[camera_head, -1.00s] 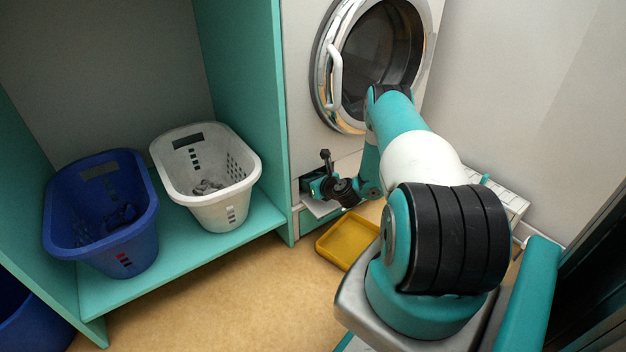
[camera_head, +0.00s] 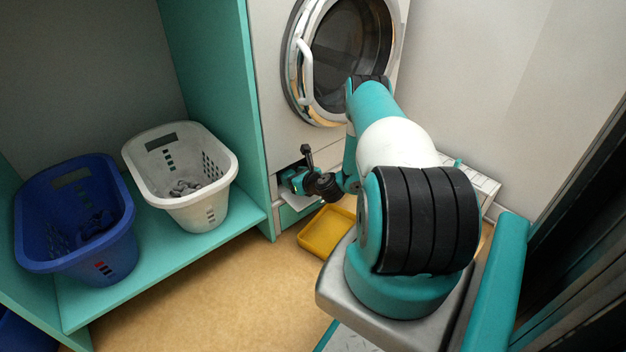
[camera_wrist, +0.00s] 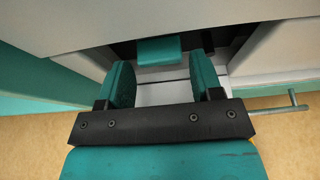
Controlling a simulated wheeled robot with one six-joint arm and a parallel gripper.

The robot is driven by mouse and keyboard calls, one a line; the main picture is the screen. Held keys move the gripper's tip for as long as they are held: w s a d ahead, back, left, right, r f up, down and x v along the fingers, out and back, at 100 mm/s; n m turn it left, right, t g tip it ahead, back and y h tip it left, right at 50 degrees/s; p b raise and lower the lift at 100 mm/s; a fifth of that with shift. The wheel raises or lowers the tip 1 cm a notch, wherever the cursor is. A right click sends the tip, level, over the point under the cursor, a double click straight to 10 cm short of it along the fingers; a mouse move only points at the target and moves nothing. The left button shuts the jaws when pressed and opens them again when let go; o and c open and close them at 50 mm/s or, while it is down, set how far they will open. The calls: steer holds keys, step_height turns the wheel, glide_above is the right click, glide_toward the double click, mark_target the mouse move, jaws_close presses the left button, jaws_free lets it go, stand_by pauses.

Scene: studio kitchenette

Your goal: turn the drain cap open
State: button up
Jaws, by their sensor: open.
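A teal block (camera_wrist: 160,50), which looks like the drain cap's grip, shows in the dark recess low on the washing machine's front (camera_head: 270,95). My gripper (camera_wrist: 162,78) is open, with its two teal fingers pointing at the recess. The block is beyond the fingertips and between them in the wrist view; I see no contact. A white flap (camera_wrist: 165,92) lies folded down below the recess, under the fingers. In the head view, my gripper (camera_head: 294,181) is at the recess and hides the cap.
A yellow tray (camera_head: 325,232) lies on the floor below the flap. A white basket (camera_head: 190,213) and a blue basket (camera_head: 110,262) stand on a teal shelf (camera_head: 170,270) to the left. A wall is close on the right.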

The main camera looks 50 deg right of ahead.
steer(key=p+v, duration=0.6)
steer(key=v, duration=0.9)
